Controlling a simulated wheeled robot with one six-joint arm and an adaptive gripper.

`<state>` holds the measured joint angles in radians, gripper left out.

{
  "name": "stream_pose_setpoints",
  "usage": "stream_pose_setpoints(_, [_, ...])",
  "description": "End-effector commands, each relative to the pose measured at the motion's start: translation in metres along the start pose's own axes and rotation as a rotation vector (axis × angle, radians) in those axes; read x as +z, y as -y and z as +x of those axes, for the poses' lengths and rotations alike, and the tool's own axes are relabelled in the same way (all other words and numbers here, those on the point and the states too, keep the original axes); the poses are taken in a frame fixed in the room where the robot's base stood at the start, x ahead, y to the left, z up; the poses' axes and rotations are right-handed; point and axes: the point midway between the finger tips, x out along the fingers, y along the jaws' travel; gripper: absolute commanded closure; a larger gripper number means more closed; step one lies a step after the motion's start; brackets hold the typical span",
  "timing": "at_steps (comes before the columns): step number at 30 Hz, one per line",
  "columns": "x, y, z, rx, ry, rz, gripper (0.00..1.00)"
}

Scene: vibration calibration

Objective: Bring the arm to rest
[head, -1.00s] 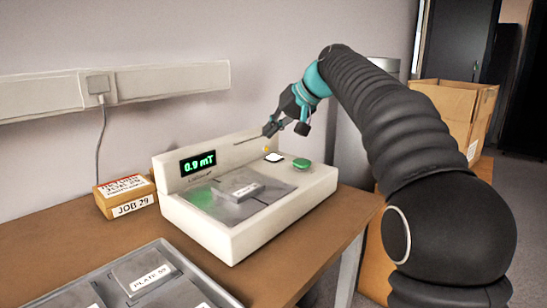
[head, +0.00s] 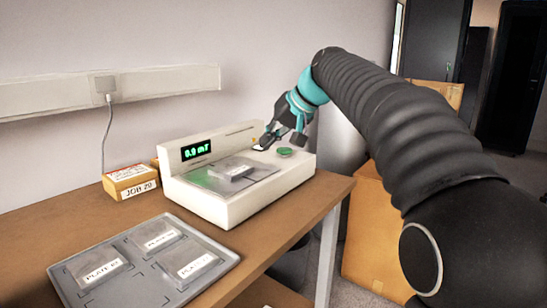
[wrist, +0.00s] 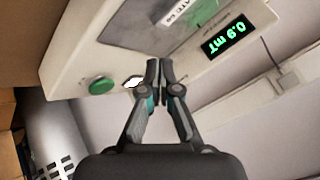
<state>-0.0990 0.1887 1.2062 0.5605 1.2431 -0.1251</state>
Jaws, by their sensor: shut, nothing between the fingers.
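My gripper (head: 268,139) is in the head view over the back right of a white instrument (head: 235,209). Its two dark fingers are together and empty, and the wrist view also shows them shut (wrist: 160,70). The instrument's green display reads 0.9 mT (head: 196,150). A round green button (head: 285,152) and a small white button (wrist: 132,82) sit at its right end. The fingertips appear close to the white button; I cannot tell whether they touch it. A labelled plate (head: 232,168) lies on the instrument's top.
A grey tray (head: 222,262) with three labelled plates lies on the wooden table (head: 120,225). A JOB 29 box (head: 130,182) stands left of the instrument. A cardboard box (head: 370,230) is beyond the table's right edge. A wall rail (head: 50,98) runs behind.

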Motion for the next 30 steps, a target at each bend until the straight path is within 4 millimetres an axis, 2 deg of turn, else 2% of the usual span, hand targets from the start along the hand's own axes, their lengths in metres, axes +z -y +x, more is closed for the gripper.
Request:
stream_pose_setpoints(5, [0.027, -0.011, -0.015, 0.053, -0.003, 0.017, 1.00])
stream_pose_setpoints(8, [0.049, -0.019, -0.025, 0.094, -0.003, 0.027, 1.00])
stream_pose_setpoints(11, [0.081, -0.030, -0.037, 0.148, -0.004, 0.038, 1.00])
stream_pose_setpoints(17, [0.160, -0.059, -0.057, 0.269, -0.004, 0.055, 1.00])
stream_pose_setpoints(21, [0.220, -0.080, -0.065, 0.350, -0.001, 0.058, 1.00])
stream_pose_setpoints(30, [0.351, -0.127, -0.065, 0.505, 0.010, 0.046, 1.00])
